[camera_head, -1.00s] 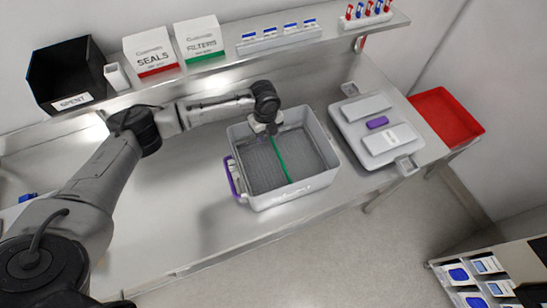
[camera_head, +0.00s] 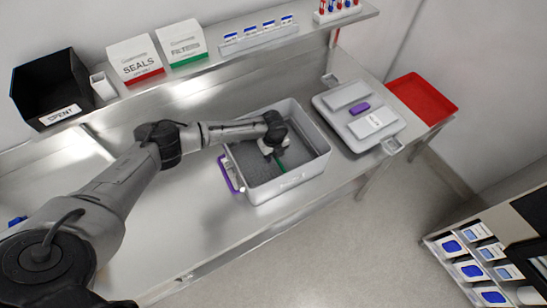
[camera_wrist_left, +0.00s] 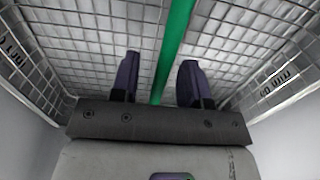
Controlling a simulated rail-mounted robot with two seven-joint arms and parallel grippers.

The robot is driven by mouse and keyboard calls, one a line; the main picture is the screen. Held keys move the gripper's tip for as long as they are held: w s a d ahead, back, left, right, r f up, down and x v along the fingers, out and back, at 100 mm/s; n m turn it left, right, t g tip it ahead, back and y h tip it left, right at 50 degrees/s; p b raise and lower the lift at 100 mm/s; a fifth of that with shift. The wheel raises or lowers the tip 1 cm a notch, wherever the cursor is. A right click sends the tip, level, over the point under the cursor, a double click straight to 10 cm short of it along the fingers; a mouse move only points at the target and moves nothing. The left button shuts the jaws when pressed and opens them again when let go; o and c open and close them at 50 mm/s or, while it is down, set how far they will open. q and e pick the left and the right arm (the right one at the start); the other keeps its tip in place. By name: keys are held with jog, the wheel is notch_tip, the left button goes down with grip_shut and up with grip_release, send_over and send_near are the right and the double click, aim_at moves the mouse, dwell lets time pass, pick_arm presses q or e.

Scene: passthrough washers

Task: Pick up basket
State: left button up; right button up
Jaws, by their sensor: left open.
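The basket (camera_head: 256,176) is a grey wire-mesh basket sitting inside a light grey bin (camera_head: 318,166) on the steel bench. A green bar (camera_head: 281,167) crosses it; the bar also shows in the left wrist view (camera_wrist_left: 176,35). My left gripper (camera_head: 274,152) reaches down into the bin over the basket and hides part of the bar. In the left wrist view my left gripper (camera_wrist_left: 158,82) is open, with one dark finger on each side of the green bar. Contact cannot be told. Mesh walls (camera_wrist_left: 35,60) stand on both sides. My right gripper is not in view.
The bin has a purple latch (camera_head: 229,174) on its left side. A grey lid (camera_head: 330,108) lies right of it, and a red tray (camera_head: 423,98) is farther right. A shelf behind holds a black SPENT bin (camera_head: 50,85) and white boxes (camera_head: 135,58). The front-left bench is clear.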

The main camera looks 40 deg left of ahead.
pick_arm(q)
jog(key=shift+f, duration=0.15)
grip_shut()
dwell(0.4)
